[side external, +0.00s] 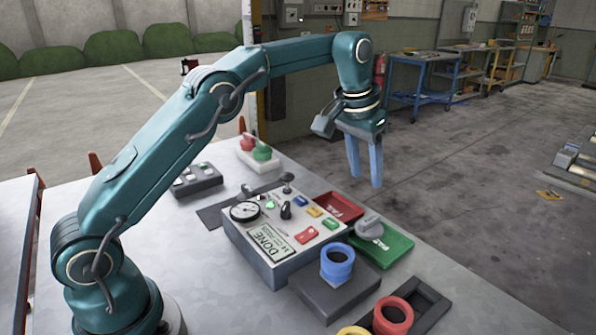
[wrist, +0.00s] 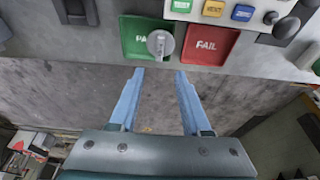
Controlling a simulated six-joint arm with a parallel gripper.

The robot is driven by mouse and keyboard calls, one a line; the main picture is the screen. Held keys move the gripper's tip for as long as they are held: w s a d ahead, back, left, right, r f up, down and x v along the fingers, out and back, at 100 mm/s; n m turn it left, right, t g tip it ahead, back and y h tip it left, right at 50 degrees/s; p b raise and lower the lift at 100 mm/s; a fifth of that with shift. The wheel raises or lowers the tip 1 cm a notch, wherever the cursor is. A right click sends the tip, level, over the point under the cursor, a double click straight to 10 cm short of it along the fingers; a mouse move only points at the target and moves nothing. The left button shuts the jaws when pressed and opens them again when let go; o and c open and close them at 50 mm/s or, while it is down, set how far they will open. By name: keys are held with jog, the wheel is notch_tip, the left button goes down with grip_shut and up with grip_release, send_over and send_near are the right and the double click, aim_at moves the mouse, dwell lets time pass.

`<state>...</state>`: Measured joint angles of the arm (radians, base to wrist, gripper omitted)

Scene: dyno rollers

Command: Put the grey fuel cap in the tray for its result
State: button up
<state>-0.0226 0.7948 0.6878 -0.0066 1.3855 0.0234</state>
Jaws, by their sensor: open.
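The grey fuel cap (side external: 369,228) sits in the green tray (side external: 398,248), with its raised grip upward. In the wrist view the cap (wrist: 160,43) is at the right side of the green tray marked PASS (wrist: 133,28), close to the red tray marked FAIL (wrist: 207,45). The red tray (side external: 338,206) is empty in the side view. My gripper (side external: 365,182) is open and empty, above and beyond the trays. Its blue fingers (wrist: 160,72) point down, apart from the cap.
A test box (side external: 275,250) with a gauge, coloured buttons and a DONE display stands beside the trays. Blue rings (side external: 337,262) stand on a dark block; a red ring (side external: 393,315) and a yellow ring are nearer the front. Red and green caps (side external: 255,148) stand behind.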

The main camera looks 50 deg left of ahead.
jog(key=s+r+t, duration=0.1)
jog(key=s+r, duration=0.2)
jog(key=s, duration=0.4)
jog(key=s+r, duration=0.4)
jog(key=s, duration=0.3)
jog(key=s+f, duration=0.3)
jog(key=s, duration=0.3)
jog(key=s+f+t, duration=0.1)
jog(key=s+f, duration=0.2)
jog(key=s, duration=0.4)
jog(key=shift+d+f, duration=0.25)
jog(key=shift+d, duration=0.15)
